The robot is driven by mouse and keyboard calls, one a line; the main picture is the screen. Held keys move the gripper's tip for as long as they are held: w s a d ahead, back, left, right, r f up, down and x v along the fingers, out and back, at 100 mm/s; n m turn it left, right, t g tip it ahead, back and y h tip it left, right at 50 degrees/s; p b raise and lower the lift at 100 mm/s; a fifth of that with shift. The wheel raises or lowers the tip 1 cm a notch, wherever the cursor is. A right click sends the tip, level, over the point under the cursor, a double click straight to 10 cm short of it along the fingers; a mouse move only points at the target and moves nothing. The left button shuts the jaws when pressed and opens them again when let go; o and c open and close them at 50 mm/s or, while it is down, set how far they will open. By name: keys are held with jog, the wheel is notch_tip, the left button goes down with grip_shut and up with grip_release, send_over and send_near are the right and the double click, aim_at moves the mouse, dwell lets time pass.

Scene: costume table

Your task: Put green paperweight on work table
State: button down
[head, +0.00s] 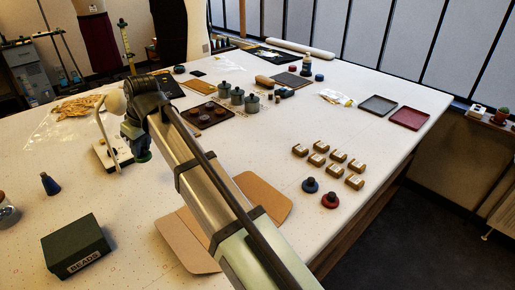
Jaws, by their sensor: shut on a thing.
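My gripper (133,138) is at the end of my arm, over the left-middle part of the white work table (200,90). It points down and is shut on the green paperweight (144,157), whose dark green base shows just below the jaws. My gripper and wrist hide the paperweight's top. Whether its base touches the table or hangs a little above it, I cannot tell.
A dark BEADS box (75,246) is at the front left. Blue (310,185) and red (330,200) paperweights and several brass blocks (318,159) are at the right. Tan card lies under my arm.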

jog(key=w+d+m+t+h, duration=0.1)
jog(key=w+d+m, duration=0.15)
jog(key=d, duration=1.25)
jog(key=w+d+f+m, duration=0.1)
jog(key=d+m, duration=0.2)
jog(key=d, duration=1.1)
jog(key=w+d+m+t+h, duration=0.1)
jog(key=w+d+m, duration=0.15)
jog(key=d, duration=1.25)
jog(key=shift+a+f, duration=0.15)
jog(key=shift+f, duration=4.6)
jog(key=shift+f, duration=0.1)
jog(key=c, duration=0.9)
grip_release()
jog(key=v, duration=1.2)
jog(key=shift+s, duration=0.15)
jog(key=shift+a, duration=0.1)
